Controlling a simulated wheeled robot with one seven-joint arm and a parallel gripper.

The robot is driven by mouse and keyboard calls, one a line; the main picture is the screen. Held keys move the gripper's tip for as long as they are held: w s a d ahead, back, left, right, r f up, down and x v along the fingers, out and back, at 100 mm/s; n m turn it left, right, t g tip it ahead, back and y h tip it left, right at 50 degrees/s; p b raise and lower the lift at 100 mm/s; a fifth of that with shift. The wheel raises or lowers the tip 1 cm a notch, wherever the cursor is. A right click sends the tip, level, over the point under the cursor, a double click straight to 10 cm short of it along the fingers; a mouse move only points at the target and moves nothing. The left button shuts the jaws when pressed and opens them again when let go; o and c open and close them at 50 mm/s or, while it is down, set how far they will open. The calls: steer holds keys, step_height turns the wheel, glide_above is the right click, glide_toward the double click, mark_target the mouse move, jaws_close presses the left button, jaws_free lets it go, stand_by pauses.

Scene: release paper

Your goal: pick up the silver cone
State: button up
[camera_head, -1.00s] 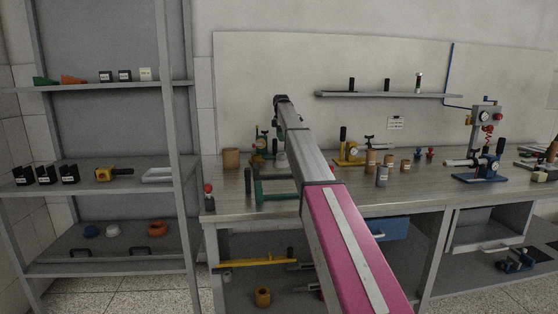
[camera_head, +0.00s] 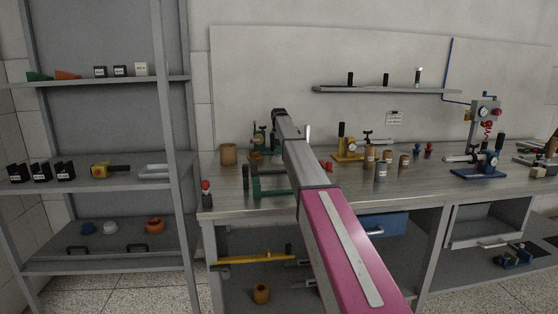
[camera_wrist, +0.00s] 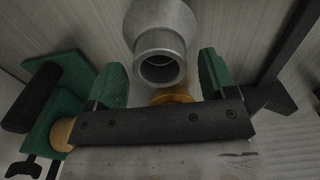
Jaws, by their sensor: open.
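The silver cone (camera_wrist: 163,24) is at the top middle of the wrist view, with its narrow hollow end facing the camera. My gripper (camera_wrist: 161,74) is open, and its two green fingers stand on either side of the cone's narrow end. I see a gap between each finger and the cone; I cannot tell how deep the fingers reach along it.
A green device with a black handle (camera_wrist: 28,103) is close at the left of the wrist view. In the head view, a brown cup (camera_head: 229,154) and a green stand (camera_head: 268,186) are near my arm on the workbench (camera_head: 420,193). A yellow device (camera_head: 347,149) stands to the right.

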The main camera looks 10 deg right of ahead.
steer(key=shift+f, duration=0.8)
steer(key=c, duration=1.1)
steer(key=shift+r, duration=0.15)
